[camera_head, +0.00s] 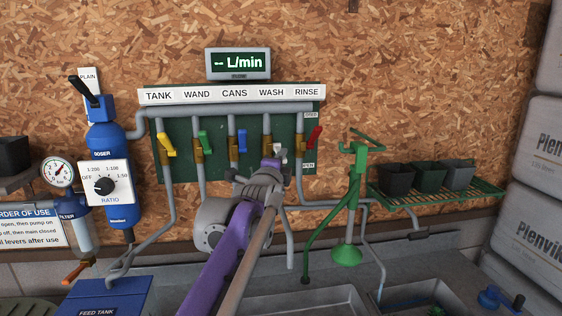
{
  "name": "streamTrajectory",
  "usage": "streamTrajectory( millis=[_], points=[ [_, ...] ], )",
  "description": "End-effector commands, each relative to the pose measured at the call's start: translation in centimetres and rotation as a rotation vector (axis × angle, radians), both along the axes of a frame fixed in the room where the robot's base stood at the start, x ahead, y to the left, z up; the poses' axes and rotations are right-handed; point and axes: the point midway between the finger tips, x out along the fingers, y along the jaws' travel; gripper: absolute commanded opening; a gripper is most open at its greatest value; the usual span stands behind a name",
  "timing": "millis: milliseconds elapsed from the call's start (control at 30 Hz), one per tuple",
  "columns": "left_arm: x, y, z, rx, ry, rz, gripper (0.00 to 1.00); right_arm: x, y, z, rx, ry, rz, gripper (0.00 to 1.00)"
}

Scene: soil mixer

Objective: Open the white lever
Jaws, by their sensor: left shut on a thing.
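The white lever (278,148) is on the pipe under the WASH label, on the green manifold board (180,163). Only a small part of it shows; my gripper hides the rest, so its exact angle is hard to tell. My left gripper (272,164) is at this lever, shut on it, with its purple and grey arm reaching up from the bottom middle. The jaws are small and partly hidden by the wrist. My right gripper is not in view.
Yellow (167,146), green (205,141) and blue (242,141) levers are to the left, and a red lever (314,137) is close on the right. A green stand (354,190) and a wire shelf (433,203) with dark pots are further right. The display (238,63) reads no number.

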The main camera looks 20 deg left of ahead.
Motion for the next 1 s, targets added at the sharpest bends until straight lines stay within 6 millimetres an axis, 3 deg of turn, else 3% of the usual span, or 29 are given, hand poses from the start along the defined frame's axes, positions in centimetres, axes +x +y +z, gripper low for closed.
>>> streamTrajectory(
  millis=[100,400,1000],
  points=[
    [0.1,0.1,-1.6,0.061,-0.099,0.001,0.00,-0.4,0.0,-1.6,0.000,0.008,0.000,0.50],
    [0.7,0.6,-3.7,0.200,-0.328,0.002,0.00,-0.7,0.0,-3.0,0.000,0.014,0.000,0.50],
    [1.8,1.2,-5.3,0.342,-0.557,0.001,0.00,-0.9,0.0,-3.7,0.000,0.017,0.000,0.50]
  ],
)
